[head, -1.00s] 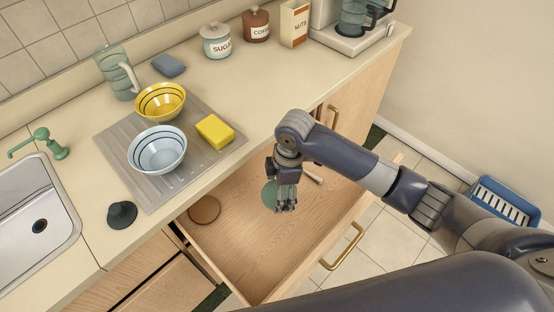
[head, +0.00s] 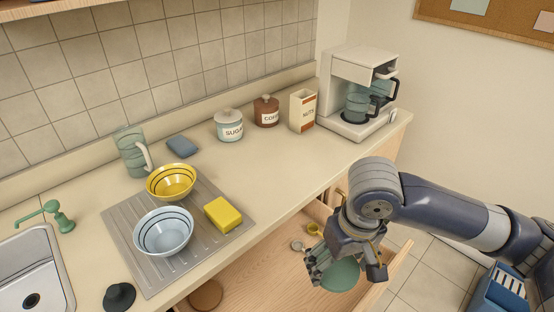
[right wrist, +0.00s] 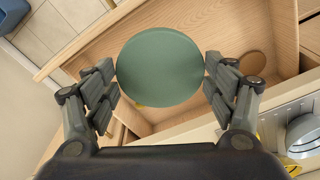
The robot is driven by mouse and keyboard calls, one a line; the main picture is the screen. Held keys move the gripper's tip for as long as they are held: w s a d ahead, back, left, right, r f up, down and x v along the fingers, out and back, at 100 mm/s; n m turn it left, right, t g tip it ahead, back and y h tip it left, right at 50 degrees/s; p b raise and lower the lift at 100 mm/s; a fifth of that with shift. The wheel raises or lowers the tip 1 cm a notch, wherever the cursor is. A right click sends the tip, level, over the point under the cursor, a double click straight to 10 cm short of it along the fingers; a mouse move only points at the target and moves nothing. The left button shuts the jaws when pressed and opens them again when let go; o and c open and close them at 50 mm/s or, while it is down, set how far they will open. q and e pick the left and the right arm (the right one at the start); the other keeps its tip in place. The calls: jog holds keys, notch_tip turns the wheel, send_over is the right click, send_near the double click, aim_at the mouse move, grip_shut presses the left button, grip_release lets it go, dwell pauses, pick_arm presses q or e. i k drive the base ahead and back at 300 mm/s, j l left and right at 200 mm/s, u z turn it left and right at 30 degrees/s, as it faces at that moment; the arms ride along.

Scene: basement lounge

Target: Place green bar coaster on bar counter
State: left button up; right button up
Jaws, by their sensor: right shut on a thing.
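The green bar coaster (head: 341,275) is a flat round disc held between the fingers of my right gripper (head: 345,272). In the right wrist view the coaster (right wrist: 160,67) is gripped at its left and right edges by the two fingers (right wrist: 160,80). It is in the air above the open drawer (head: 262,285). The bar counter (head: 275,180) is the long beige top behind and left of the gripper. My left gripper is not in view.
On the counter are a yellow bowl (head: 171,181), a pale blue bowl (head: 163,231), a yellow sponge (head: 222,214), a sugar jar (head: 229,125), a nuts box (head: 302,111) and a coffee machine (head: 357,90). The counter stretch right of the sponge is clear. A brown coaster (head: 206,295) lies in the drawer.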

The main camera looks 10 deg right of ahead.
aim_at(271, 195)
jog(key=u, duration=0.35)
jog(key=l+u, duration=0.15)
jog(key=u, duration=0.25)
jog(key=l+u, duration=0.1)
jog(key=u, duration=0.25)
jog(key=l+u, duration=0.2)
jog(key=l, duration=0.2)
jog(key=k+l+u, duration=0.15)
jog(key=l, duration=0.25)
jog(key=l+u, duration=0.2)
jog(key=l, duration=0.25)
jog(key=k+l+u, duration=0.15)
jog(key=l, duration=0.2)
jog(key=k+l+u, duration=0.2)
jog(key=l, duration=0.2)
